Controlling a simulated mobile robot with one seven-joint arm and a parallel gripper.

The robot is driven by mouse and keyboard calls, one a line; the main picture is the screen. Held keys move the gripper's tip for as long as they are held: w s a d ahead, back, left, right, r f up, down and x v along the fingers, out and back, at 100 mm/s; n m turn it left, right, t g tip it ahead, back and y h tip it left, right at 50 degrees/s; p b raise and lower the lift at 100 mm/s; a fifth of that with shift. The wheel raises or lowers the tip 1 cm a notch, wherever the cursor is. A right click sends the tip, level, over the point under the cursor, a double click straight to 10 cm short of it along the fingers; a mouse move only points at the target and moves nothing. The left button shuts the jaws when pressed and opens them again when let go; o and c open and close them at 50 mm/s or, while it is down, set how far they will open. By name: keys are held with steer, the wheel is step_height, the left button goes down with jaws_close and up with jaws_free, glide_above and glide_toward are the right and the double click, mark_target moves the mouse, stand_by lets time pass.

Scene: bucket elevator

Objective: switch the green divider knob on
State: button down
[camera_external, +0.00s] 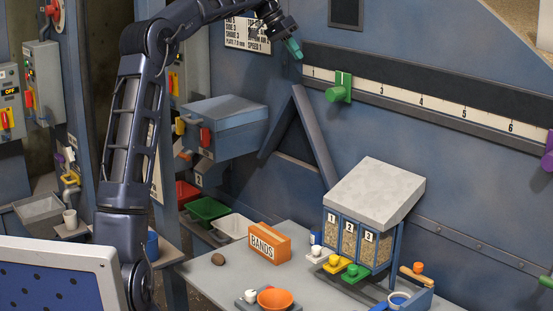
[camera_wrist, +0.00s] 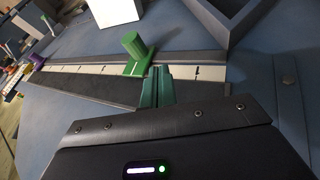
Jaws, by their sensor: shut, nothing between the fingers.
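The green divider knob (camera_external: 340,87) sticks out from a long numbered scale on the blue wall, between the 1 and the 3. In the wrist view the green knob (camera_wrist: 138,48) stands just ahead and slightly left of the fingertips. My gripper (camera_external: 295,49) is up and to the left of the knob, near the scale's left end, with a visible gap between them. In the wrist view its teal fingers (camera_wrist: 158,75) are together and hold nothing.
A purple knob (camera_external: 549,152) sits at the right end of the scale (camera_external: 440,112). A slanted blue chute (camera_external: 316,135) runs down below the scale's left end. A dark panel (camera_external: 346,12) is on the wall above. The table with a bin unit (camera_external: 375,190) stands lower down.

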steer(key=s+d+f, duration=0.3)
steer(key=d+f, duration=0.5)
steer(key=f, duration=0.1)
steer(key=shift+s, duration=0.2)
stand_by(0.4)
steer(key=shift+d+f, duration=0.1)
steer(key=shift+d, duration=0.05)
steer(key=s+d, duration=1.6)
steer(key=shift+s, duration=0.2)
steer(key=shift+d, duration=0.15)
